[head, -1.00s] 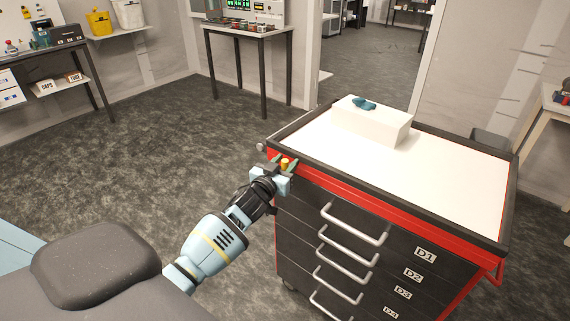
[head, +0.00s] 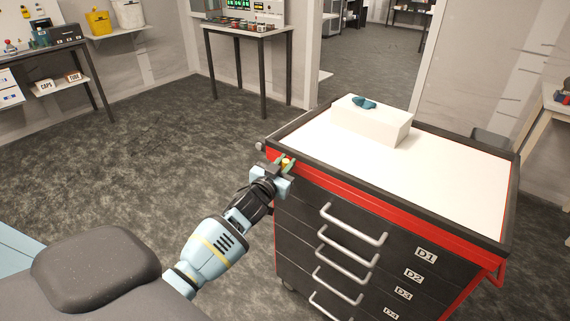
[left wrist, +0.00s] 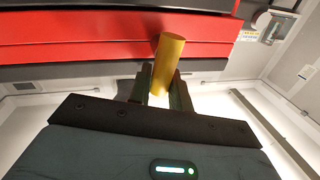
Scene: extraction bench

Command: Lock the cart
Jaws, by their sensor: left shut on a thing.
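The cart (head: 440,180) is black and red with a white top, a dark rim and several drawers with silver handles. Its red upper band also shows in the left wrist view (left wrist: 80,35). A small yellow cylinder (head: 285,161) is at the cart's front left corner, by the red band. In the left wrist view the yellow cylinder (left wrist: 168,62) stands out from the band, between the fingers. My left gripper (head: 284,165) is shut on this yellow cylinder. My right gripper is in neither view.
A white box (head: 372,122) with a blue item (head: 363,103) on it stands on the cart top. A table (head: 247,31) with instruments is at the back, and a workbench (head: 40,52) is at the far left. The grey floor left of the cart is clear.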

